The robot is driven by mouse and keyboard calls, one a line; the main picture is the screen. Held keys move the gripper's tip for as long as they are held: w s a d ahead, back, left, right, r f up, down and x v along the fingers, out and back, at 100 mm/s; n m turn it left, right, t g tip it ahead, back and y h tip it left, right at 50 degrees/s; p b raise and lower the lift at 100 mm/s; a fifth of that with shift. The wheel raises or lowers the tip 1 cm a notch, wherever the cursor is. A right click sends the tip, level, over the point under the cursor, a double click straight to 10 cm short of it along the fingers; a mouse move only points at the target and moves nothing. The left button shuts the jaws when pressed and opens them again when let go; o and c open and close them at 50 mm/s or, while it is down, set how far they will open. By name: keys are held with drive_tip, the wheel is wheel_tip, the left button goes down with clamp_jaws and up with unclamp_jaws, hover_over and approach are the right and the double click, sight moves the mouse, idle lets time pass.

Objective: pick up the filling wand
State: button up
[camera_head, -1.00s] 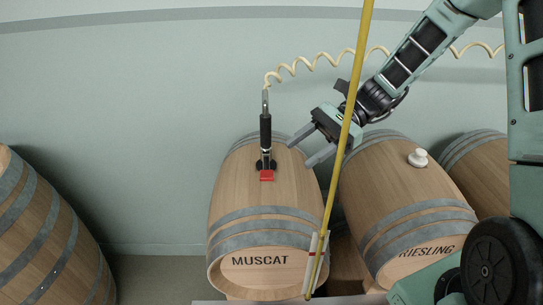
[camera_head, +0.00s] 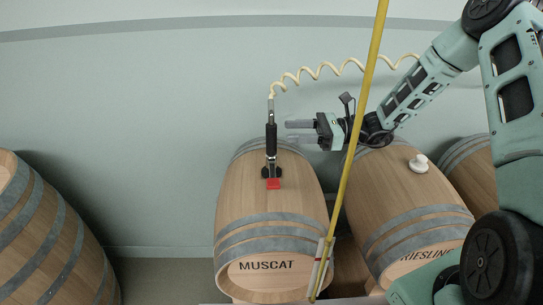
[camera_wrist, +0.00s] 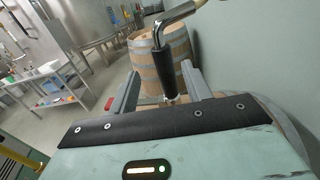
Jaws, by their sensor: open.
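The filling wand (camera_head: 271,138) stands upright on top of the MUSCAT barrel (camera_head: 262,205). It has a black grip, a metal upper end and a red piece (camera_head: 273,184) at its base. My gripper (camera_head: 287,131) is open and empty just right of the grip, its fingers pointing left at it. In the wrist view the wand's black grip (camera_wrist: 165,72) shows ahead, in line with the gap between my two fingers (camera_wrist: 164,82). I cannot tell whether the grip is between the fingertips.
A pale coiled hose (camera_head: 330,69) runs from the wand's top to the right, above my gripper. A yellow pole (camera_head: 363,100) crosses the head view in front of my arm. The RIESLING barrel (camera_head: 405,205) with a white bung (camera_head: 418,163) stands right; another barrel (camera_head: 45,235) stands left.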

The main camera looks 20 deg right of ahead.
sight(271, 129)
drive_tip(key=p+x, duration=0.1)
drive_tip(key=x, duration=0.1)
drive_tip(key=p+x, duration=0.1)
drive_tip(key=x, duration=0.2)
drive_tip(key=shift+w+a+r+p, duration=0.2)
drive_tip(key=shift+w+r+p, duration=0.15)
drive_tip(key=shift+p, duration=0.05)
drive_tip(key=shift+w+a+f, duration=0.15)
drive_tip(key=shift+a, duration=0.25)
clamp_jaws()
